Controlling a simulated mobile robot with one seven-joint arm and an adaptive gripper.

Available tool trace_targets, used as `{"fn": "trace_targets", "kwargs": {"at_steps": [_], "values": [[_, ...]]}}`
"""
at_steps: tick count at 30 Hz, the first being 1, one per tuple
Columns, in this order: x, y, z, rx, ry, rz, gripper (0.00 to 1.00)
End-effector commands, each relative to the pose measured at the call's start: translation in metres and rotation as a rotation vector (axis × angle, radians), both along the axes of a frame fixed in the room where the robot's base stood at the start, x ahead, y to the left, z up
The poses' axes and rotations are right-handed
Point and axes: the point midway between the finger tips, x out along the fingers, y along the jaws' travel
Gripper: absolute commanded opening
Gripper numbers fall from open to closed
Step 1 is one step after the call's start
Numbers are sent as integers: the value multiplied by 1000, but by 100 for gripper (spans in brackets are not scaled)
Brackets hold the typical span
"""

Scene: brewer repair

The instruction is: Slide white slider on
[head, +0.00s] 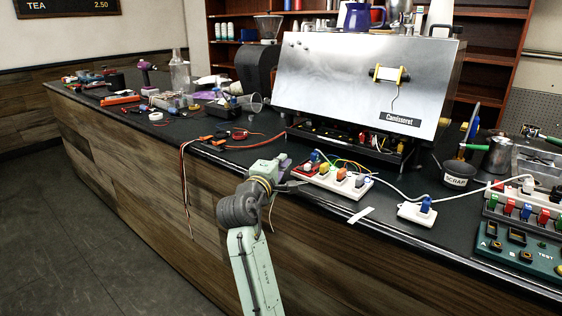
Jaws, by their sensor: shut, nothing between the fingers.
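My gripper (298,184) is at the counter's front edge, shut and empty, with its tip close to the left end of a white switch strip (348,190). Whether it touches the strip cannot be told. A smaller white base (413,213) with a blue block (426,204) lies to the right. No white slider can be picked out for certain; parts are too small to tell.
A large steel brewer (330,85) stands behind the strip. A white cable (455,193) runs right toward a green test board (530,250). Loose wires (184,180) hang over the counter edge at left.

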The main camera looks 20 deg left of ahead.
Motion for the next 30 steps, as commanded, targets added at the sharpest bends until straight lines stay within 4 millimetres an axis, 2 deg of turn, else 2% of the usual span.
{"fn": "trace_targets", "kwargs": {"at_steps": [1,6,12,18,30], "values": [[-18,2,-3,3,-6,4,0],[-58,3,-2,3,-6,4,0],[-88,4,-1,1,-4,3,0],[-99,5,0,1,-2,2,0],[-99,4,0,1,-3,2,0]]}}
